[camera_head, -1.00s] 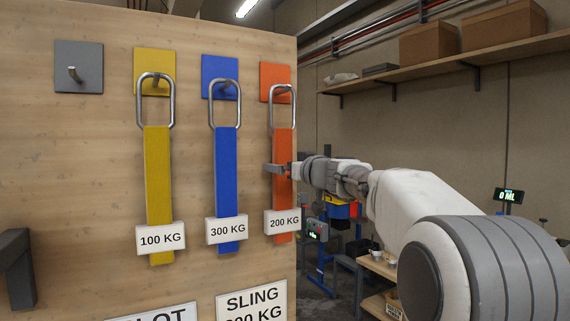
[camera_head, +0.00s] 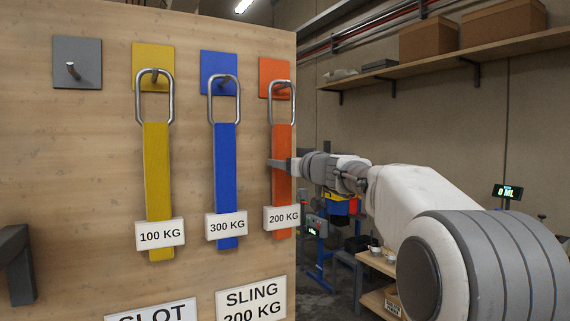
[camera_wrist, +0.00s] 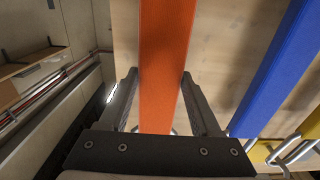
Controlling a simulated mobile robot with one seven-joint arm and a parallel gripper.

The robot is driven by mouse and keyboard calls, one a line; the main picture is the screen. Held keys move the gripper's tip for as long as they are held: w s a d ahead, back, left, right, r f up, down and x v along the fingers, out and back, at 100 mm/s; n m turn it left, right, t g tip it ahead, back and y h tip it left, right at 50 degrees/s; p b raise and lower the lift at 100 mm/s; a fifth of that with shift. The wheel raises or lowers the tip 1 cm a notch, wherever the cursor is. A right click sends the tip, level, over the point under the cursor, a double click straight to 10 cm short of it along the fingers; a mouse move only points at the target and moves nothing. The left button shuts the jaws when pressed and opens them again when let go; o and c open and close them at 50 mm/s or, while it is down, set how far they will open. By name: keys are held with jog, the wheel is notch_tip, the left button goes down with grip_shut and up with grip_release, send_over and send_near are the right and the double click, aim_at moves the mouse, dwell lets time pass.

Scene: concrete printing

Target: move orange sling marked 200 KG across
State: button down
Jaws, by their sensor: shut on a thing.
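The orange sling (camera_head: 282,180) marked 200 KG hangs by its metal loop at the orange plate (camera_head: 273,70), at the right edge of the wooden board. My gripper (camera_head: 279,163) is at the upper half of its strap. In the wrist view the orange strap (camera_wrist: 165,60) runs between the two fingers of my gripper (camera_wrist: 157,78), and the jaws are shut on it. The blue sling (camera_head: 227,180) marked 300 KG and the yellow sling (camera_head: 158,180) marked 100 KG hang to its left. The grey plate (camera_head: 77,62) at far left has a bare hook.
The wooden board (camera_head: 60,170) carries a label reading SLING 200 KG (camera_head: 252,298) below the slings. A dark grey bracket (camera_head: 18,265) juts out at lower left. A wall shelf with boxes (camera_head: 430,48) is at upper right. The blue strap (camera_wrist: 285,65) is close beside my gripper.

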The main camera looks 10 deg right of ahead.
jog(key=shift+r, duration=0.2)
jog(key=shift+r+p, duration=0.6)
jog(key=shift+r, duration=0.35)
jog(key=shift+s+d+f+b, duration=0.1)
jog(key=shift+s+f+b, duration=0.05)
jog(key=shift+s+b, duration=0.3)
jog(key=b+v, duration=0.8)
jog(key=v, duration=0.5)
jog(key=shift+b, duration=0.35)
dwell(1.2)
